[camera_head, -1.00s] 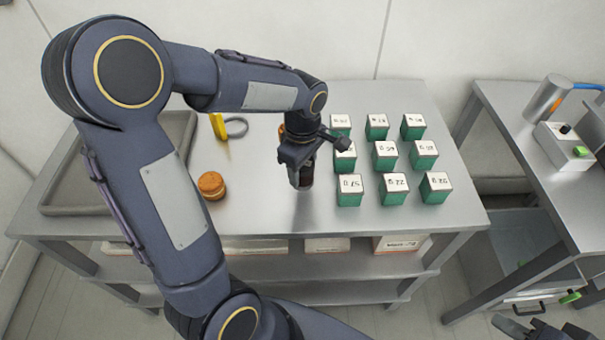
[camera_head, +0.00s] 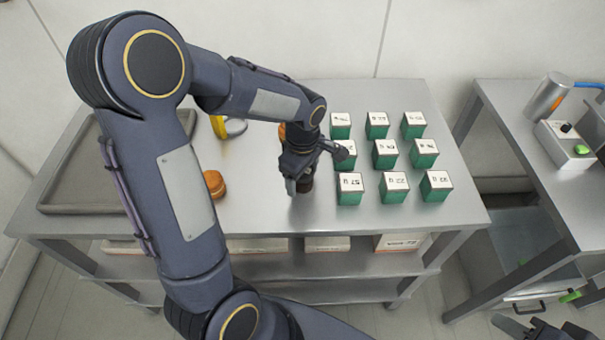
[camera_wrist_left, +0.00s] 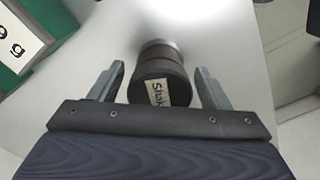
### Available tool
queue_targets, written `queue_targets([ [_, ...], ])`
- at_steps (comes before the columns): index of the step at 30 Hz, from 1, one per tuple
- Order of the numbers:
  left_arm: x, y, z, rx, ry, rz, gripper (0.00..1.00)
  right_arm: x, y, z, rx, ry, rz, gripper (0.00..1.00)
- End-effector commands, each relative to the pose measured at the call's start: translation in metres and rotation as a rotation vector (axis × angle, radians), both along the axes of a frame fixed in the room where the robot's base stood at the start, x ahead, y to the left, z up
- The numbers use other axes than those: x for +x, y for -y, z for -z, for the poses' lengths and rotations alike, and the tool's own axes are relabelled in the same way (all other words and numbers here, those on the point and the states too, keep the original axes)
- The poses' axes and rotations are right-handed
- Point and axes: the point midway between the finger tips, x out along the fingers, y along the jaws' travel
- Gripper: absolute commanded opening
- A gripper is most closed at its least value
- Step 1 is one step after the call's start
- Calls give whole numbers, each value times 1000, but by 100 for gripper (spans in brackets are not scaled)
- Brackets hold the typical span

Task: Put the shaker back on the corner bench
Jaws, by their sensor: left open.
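The shaker (camera_wrist_left: 160,82) is a dark cylinder with a brown-red band and a white label reading "Shak", the rest cut off. It stands on the metal bench (camera_head: 260,208) with the green boxes. My left gripper (camera_head: 298,187) is open, its fingers (camera_wrist_left: 160,70) on either side of the shaker with a visible gap at each. In the head view the gripper hides most of the shaker (camera_head: 306,184). My right gripper (camera_head: 520,326) shows only partly at the bottom right edge; its jaw state is unclear. Which bench is the corner bench cannot be told.
Several green boxes with white labelled tops (camera_head: 385,153) stand close right of my left gripper. An orange-brown round container (camera_head: 214,184), a yellow item (camera_head: 218,126) and a grey tray (camera_head: 68,203) are to the left. A second bench (camera_head: 500,105) at right carries a switch box (camera_head: 563,146).

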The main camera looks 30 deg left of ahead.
Motion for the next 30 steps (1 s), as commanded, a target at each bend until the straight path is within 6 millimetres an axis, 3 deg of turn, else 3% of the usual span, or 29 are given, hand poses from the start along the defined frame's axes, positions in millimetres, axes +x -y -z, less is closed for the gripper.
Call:
queue_targets([
  [8, 1, 0, -13, 1, 4, 0, 71, 0, 0, -4, 0, 0, 0, 36],
  [21, 1, 1, -102, -1, 5, 1, 71, 0, 0, -5, 0, 0, 0, 36],
  [27, -1, 0, -121, -3, 4, 6, 71, 0, 0, -5, 0, 0, 0, 36],
  [30, -13, -1, -128, -29, 29, 76, 71, 0, 0, -5, 0, 0, 0, 36],
])
